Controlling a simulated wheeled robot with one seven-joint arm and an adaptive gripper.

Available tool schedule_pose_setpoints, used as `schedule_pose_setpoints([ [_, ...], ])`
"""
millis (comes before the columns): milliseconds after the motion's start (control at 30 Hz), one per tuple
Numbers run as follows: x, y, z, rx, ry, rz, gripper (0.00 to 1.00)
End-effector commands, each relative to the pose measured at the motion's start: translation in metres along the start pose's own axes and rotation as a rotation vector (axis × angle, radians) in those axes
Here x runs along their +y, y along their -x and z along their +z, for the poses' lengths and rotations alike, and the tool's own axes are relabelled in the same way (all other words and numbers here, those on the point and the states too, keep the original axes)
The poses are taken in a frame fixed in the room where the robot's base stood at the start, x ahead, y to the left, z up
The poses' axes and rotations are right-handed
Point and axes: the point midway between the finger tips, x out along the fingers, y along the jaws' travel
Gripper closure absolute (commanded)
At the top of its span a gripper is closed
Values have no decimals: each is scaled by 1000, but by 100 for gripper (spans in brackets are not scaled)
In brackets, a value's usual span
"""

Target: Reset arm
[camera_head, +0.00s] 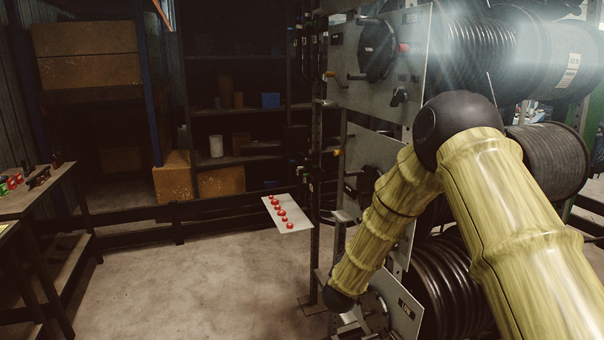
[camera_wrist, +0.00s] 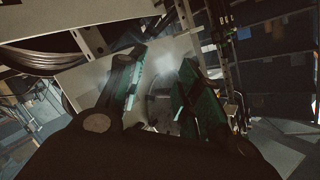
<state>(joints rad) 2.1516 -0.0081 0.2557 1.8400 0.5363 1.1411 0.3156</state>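My arm (camera_head: 505,205) reaches in from the right in the head view. It bends at a dark elbow and its forearm slopes down to the left, in front of the hose reel rack. In the wrist view my gripper (camera_wrist: 162,75) has its two green-padded fingers apart, with nothing seen between them. A pale panel (camera_wrist: 158,52) lies behind the fingers; the distance to it cannot be told.
Hose reels (camera_head: 515,55) and grey plates (camera_head: 350,60) stand close around the arm on the right. A small panel with red buttons (camera_head: 288,214) juts out left of the rack. Shelves (camera_head: 240,160) stand behind; a workbench (camera_head: 40,195) is at left. The middle floor is clear.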

Motion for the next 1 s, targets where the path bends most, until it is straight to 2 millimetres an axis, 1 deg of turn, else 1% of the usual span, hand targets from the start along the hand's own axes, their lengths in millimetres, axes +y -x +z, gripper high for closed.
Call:
schedule_pose_setpoints([
  [33,25,8,19,-49,44,18,65],
  [67,39,13,30,-77,69,27,65],
  [100,57,19,42,-114,102,38,65],
  [167,83,31,61,-171,152,54,65],
  [200,101,40,74,-211,183,66,65],
  [267,128,54,91,-268,230,82,65],
  [300,145,64,102,-308,261,91,65],
  [367,171,80,117,-368,304,107,65],
  [400,189,93,127,-410,334,118,65],
  [467,215,112,140,-471,376,133,65],
  [500,231,125,149,-513,404,142,65],
  [567,256,146,160,-576,445,157,65],
  [600,272,161,167,-618,470,166,65],
  [667,296,185,177,-685,509,179,65],
  [700,312,201,182,-727,532,188,65],
  [767,335,226,189,-794,568,201,65],
  [800,349,244,193,-839,591,208,65],
  [867,370,271,197,-908,622,221,65],
  [900,384,290,199,-954,644,228,65],
  [967,403,319,202,-1025,673,238,65],
  [1000,415,337,202,-1070,691,245,65],
])
